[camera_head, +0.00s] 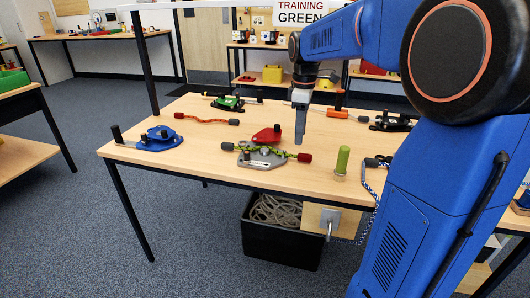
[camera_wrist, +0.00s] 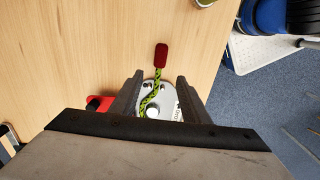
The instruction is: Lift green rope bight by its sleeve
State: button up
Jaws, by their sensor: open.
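A green-and-black rope (camera_head: 276,152) lies across a grey metal plate device (camera_head: 262,160) with a red part (camera_head: 266,134), near the table's front edge. My gripper (camera_head: 299,140) points down above the table near the right sleeve. In the wrist view my gripper (camera_wrist: 160,77) is open and empty. The rope (camera_wrist: 149,98) and plate (camera_wrist: 166,101) show between its fingers, and one sleeve (camera_wrist: 161,55) lies just beyond the fingertips. The exact height gap is unclear.
A green upright cylinder (camera_head: 342,161) stands right of the rope. A blue device (camera_head: 155,141) and an orange rope (camera_head: 207,121) lie to the left; an orange-handled tool (camera_head: 337,113) lies behind. A black bin (camera_head: 282,240) stands below the table (camera_head: 200,160).

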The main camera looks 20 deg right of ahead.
jog(key=shift+w+f, duration=0.1)
jog(key=shift+f, duration=3.55)
jog(key=shift+c, duration=0.3)
grip_shut()
